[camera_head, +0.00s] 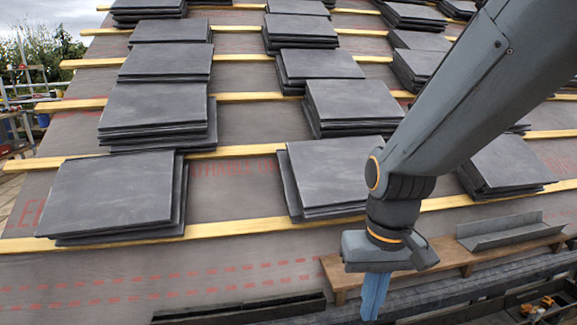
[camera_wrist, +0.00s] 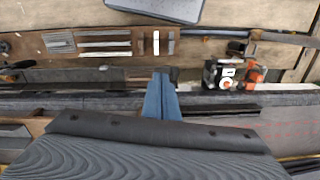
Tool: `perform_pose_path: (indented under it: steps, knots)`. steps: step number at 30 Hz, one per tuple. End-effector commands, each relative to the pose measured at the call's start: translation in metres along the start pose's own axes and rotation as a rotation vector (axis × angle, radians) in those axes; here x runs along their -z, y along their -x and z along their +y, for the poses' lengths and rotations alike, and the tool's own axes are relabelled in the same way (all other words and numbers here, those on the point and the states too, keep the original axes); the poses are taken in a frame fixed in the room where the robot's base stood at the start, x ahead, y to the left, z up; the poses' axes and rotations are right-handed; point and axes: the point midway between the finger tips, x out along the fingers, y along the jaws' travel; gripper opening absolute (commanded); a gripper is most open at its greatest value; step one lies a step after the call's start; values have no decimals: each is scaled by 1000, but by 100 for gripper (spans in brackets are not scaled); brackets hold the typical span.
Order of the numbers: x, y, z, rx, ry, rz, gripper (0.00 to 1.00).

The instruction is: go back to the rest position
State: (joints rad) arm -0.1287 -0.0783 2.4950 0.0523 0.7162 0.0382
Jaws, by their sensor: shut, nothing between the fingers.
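My gripper (camera_head: 373,314) hangs at the end of my arm in the lower right of the head view, pointing down in front of the wooden plank at the roof's lower edge. Its blue fingers are together with nothing visible between them. They also show in the middle of the wrist view (camera_wrist: 161,80), above a dark edge strip. No slate is in my gripper. The lower ends of the fingers run close to the bottom border of the head view.
Stacks of dark slates (camera_head: 112,196) lie on the yellow battens (camera_head: 235,151) up the roof. A grey metal piece (camera_head: 500,231) rests on the wooden plank (camera_head: 455,262). An orange and black tool (camera_wrist: 228,77) and several smaller tools lie on boards below.

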Motion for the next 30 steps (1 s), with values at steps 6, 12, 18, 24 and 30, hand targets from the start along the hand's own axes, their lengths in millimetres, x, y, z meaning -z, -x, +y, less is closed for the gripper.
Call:
perform_pose_path:
  steps: [6, 12, 18, 24, 30]
  knots:
    - [-26, 15, -4, 6, 43, 2, 0]
    - [-40, 27, -4, 6, 56, -2, 0]
    - [-40, 38, 5, -1, 35, -2, 0]
    - [-41, 53, 14, -9, 9, -5, 0]
    - [-45, 75, 29, -21, -27, -7, 0]
